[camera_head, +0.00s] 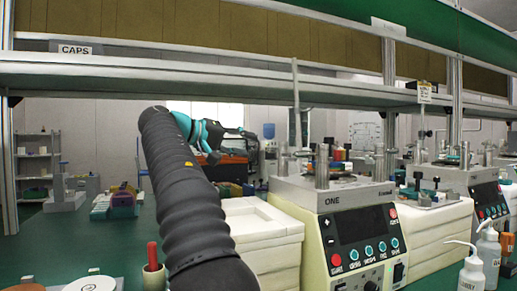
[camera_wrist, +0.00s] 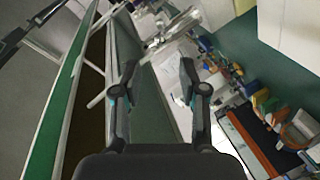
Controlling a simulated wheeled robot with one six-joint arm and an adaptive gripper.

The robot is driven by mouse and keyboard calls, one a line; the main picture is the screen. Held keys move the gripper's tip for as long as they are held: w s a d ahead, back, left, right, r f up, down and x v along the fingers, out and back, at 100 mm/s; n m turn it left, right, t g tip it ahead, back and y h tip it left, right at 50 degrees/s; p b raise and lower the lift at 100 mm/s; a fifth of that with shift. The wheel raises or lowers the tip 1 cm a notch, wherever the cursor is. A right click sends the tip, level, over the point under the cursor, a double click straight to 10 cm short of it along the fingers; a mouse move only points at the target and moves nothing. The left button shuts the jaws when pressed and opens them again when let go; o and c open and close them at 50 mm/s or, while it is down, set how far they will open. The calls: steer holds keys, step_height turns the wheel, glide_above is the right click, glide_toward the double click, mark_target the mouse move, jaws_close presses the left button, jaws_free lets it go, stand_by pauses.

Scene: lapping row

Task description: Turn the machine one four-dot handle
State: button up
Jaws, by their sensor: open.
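Machine ONE (camera_head: 333,221) is a cream box with a grey top marked "ONE", right of centre in the head view. Its front has a dark screen, a row of teal-ringed controls, red buttons and a black knob (camera_head: 371,285) at the lower picture edge. No four-dot mark can be made out on any handle. My gripper (camera_wrist: 157,82) is open and empty in the wrist view, with its two fingers apart. In the head view my dark arm reaches up left of the machine, apart from it, and I cannot make out the fingers there.
A long shelf (camera_head: 230,82) with a "CAPS" label crosses above the bench. White stacked trays (camera_head: 262,222) stand left of the machine. A second machine (camera_head: 462,182) and squeeze bottles (camera_head: 487,255) are at right. A red-handled tool in a cup (camera_head: 153,275) stands front left.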

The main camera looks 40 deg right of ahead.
steer(key=shift+v, duration=2.3)
